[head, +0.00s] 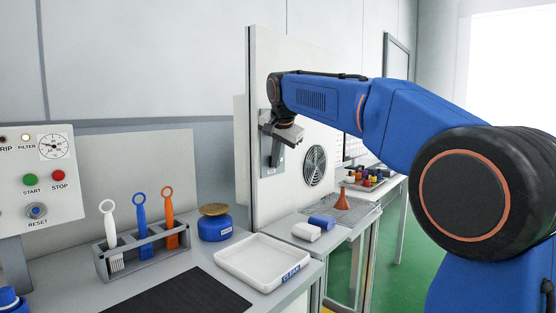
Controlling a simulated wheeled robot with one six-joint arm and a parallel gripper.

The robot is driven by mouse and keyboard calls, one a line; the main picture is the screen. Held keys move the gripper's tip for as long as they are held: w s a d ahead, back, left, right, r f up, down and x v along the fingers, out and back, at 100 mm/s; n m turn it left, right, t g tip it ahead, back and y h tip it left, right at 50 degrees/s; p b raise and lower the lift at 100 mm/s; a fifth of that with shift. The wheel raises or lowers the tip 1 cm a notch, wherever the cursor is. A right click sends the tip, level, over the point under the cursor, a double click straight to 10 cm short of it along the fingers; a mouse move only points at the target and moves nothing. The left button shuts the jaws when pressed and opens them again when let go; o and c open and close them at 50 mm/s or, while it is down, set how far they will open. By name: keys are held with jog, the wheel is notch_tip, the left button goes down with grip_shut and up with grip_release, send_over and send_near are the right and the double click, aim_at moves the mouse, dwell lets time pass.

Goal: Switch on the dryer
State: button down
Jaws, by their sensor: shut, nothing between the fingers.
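A white upright panel (320,115) stands at the middle, with a round dark fan grille (315,166) in it. I cannot tell for sure that this is the dryer; no label for it is legible. A grey plate (266,172) is on the panel, left of the grille. My gripper (277,153) is shut and empty in front of this plate, and it hides part of it. I cannot tell whether the fingers touch the plate or any switch there. At the left, a control box (12,193) carries a green START button (30,180), a red STOP button (58,176) and a RESET knob (37,211).
A rack (150,256) with several brushes, a blue pot (214,228), a white tray (261,287) and a dark mat (180,293) are on the left bench.

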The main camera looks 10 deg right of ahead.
dwell(0.3)
jog(key=shift+r, duration=0.85)
